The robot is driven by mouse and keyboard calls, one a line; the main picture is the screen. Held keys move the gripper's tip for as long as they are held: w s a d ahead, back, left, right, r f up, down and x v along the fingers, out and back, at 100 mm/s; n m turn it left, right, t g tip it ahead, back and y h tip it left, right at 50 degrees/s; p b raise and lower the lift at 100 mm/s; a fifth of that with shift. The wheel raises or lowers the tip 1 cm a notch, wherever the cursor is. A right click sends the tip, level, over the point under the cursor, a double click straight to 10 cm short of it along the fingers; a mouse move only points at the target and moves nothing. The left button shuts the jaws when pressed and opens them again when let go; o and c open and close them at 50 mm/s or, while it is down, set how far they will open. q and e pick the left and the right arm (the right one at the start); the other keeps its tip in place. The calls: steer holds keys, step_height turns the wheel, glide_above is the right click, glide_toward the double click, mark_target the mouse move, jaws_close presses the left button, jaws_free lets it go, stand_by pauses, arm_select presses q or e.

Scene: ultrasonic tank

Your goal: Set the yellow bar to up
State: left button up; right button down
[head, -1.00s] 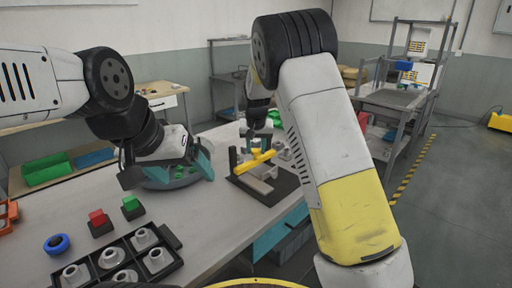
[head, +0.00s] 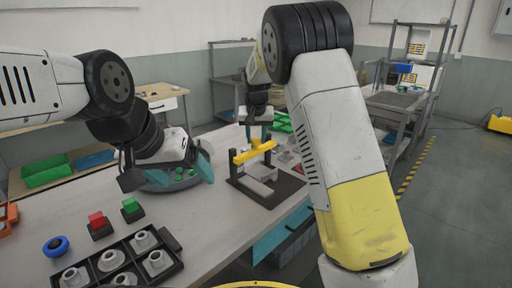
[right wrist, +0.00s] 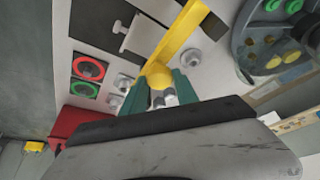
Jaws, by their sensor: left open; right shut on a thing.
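The yellow bar (head: 244,156) sits at the top of a small fixture with a dark base (head: 270,198), at the table's far right. It slopes gently, its right end higher in the head view. My right gripper (head: 255,136) is above it with teal fingers, shut on the bar's round yellow end (right wrist: 157,75) in the right wrist view. The rest of the bar (right wrist: 183,28) runs up and away there. My left gripper (head: 200,167) is open beside a round grey dish (head: 165,187), apart from the bar; its fingers are partly hidden.
Red-ringed and green-ringed buttons (right wrist: 88,68) are near my right gripper.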

steer(key=shift+r, duration=0.65)
steer(key=c, duration=0.9)
jaws_free()
steer(key=shift+c, duration=0.2)
steer(key=v, duration=0.7)
steer(key=shift+s+r, duration=0.2)
steer(key=shift+r, duration=0.15)
